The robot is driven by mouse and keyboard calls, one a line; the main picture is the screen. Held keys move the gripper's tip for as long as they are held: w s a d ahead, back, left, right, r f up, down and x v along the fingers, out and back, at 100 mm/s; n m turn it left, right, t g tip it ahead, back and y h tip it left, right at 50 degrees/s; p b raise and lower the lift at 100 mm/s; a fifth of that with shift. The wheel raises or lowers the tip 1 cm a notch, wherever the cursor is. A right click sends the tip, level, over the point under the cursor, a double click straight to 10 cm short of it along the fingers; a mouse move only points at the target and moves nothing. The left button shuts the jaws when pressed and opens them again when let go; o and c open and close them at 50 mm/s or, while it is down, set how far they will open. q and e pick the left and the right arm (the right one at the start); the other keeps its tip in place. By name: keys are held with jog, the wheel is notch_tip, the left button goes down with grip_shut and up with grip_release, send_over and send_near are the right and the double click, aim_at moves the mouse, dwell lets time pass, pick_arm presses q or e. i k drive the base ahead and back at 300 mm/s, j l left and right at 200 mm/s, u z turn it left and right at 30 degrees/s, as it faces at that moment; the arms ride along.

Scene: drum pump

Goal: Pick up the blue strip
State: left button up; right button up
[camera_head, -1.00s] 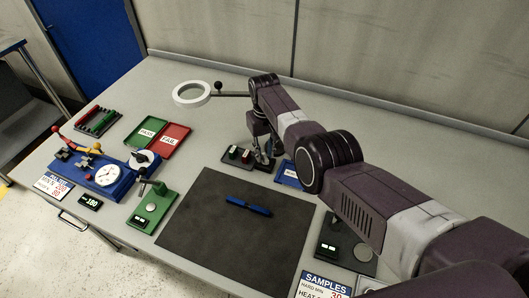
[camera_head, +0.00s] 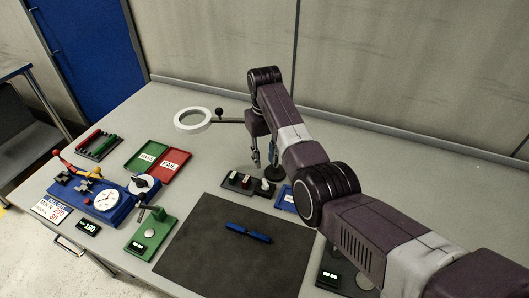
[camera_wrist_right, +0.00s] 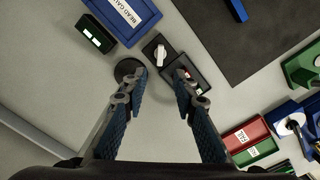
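The blue strip (camera_head: 248,232) lies on the dark mat (camera_head: 200,250) in the middle of the table. Its end also shows at the top of the right wrist view (camera_wrist_right: 237,10). My right gripper (camera_head: 264,162) is behind the mat, just behind a small black control box (camera_head: 240,182), away from the strip. In the right wrist view its two fingers (camera_wrist_right: 157,82) are spread apart with nothing between them. My left gripper is not in view.
Green and red trays (camera_head: 171,163) lie left of the control box. A ring lamp (camera_head: 193,119) stands behind. A blue gauge device (camera_head: 105,199) and a green stand (camera_head: 150,234) are left of the mat. The mat around the strip is clear.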

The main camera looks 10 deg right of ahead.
aim_at(237, 228)
jog(key=k+j, duration=1.25)
